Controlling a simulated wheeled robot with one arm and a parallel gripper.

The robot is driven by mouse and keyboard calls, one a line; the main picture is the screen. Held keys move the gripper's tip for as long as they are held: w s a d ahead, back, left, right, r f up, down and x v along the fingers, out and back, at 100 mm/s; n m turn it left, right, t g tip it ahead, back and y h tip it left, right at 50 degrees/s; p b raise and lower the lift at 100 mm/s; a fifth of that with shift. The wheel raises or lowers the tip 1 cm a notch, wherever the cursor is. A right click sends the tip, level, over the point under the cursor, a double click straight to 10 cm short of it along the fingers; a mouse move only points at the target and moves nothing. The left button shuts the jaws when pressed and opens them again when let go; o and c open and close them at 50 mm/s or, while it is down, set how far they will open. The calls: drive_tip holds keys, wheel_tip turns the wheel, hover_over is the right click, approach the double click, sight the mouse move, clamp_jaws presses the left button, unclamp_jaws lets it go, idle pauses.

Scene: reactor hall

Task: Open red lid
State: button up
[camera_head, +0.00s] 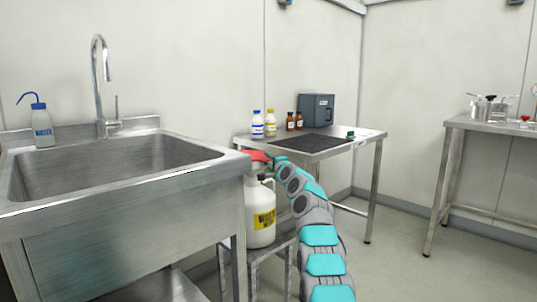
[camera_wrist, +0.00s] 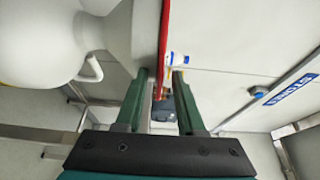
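The red lid (camera_head: 257,155) is on top of a white waste canister (camera_head: 261,212) with a yellow label, beside the sink. In the wrist view the lid (camera_wrist: 164,42) shows edge-on as a thin red strip, next to the canister's pale top. My gripper (camera_wrist: 161,74) is open. Its two green fingers stand apart, with the lower part of the red strip between them, nearer the left finger. A gap shows between the strip and the right finger. In the head view my arm reaches to the lid's right side, and the fingertips are hard to make out.
The canister stands on a low metal stool (camera_head: 271,250). The steel sink (camera_head: 110,190) is close on its left. Behind it is a table (camera_head: 352,143) with bottles (camera_head: 264,123) and a grey box (camera_head: 316,110). Open floor lies to the right.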

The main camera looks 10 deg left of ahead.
drive_tip(key=shift+w, duration=0.2)
clamp_jaws()
idle(0.3)
drive_tip(key=shift+f, duration=0.1)
idle(1.1)
